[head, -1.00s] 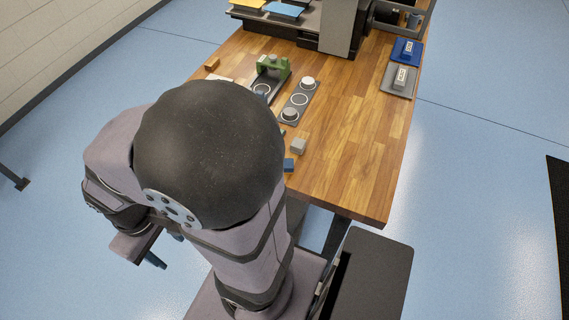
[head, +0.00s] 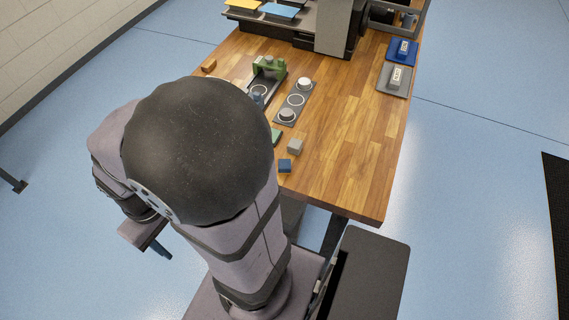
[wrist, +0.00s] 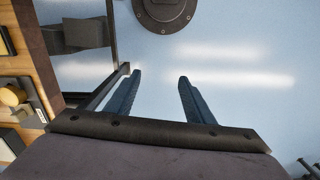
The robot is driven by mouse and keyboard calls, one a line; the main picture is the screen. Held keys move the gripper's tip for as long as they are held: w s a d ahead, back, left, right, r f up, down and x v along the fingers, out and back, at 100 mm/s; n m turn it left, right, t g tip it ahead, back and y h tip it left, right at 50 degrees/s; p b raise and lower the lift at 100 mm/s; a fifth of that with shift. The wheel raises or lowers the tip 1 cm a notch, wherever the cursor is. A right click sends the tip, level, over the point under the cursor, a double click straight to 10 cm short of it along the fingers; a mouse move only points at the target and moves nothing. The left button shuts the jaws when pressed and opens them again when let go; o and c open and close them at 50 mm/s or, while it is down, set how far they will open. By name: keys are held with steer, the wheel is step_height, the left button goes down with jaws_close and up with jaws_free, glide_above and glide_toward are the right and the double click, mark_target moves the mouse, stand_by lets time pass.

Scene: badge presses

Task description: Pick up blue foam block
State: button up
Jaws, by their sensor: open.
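A small blue block (head: 285,166), which looks like the blue foam block, lies near the table's front edge in the head view, just right of my arm. My gripper (head: 160,248) is off to the left, beyond the table's edge and over the floor, clear of the block. Much of it is hidden behind my arm in the head view. In the wrist view the two blue fingers (wrist: 160,78) stand apart with nothing but floor between them. The blue block is not identifiable in the wrist view.
A grey block (head: 295,147) sits just behind the blue one, with a green piece (head: 276,136) nearby. A dark plate with round parts (head: 296,100) and a green press (head: 268,68) stand farther back. Blue (head: 402,52) and grey (head: 395,80) trays lie right. The table's front right is clear.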

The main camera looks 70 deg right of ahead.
steer(key=s+d+r+m+g+p, duration=0.1)
steer(key=s+d+m+p, duration=0.3)
steer(key=d, duration=0.5)
steer(key=n+g+h+p, duration=0.2)
steer(key=n+g, duration=0.1)
steer(key=n, duration=0.7)
glide_toward(285, 167)
steer(key=d+f, duration=0.1)
steer(key=f, duration=0.1)
steer(key=shift+p+x, duration=0.45)
steer(key=shift+x, duration=3)
steer(key=shift+w+d, duration=0.1)
steer(key=c, duration=1.2)
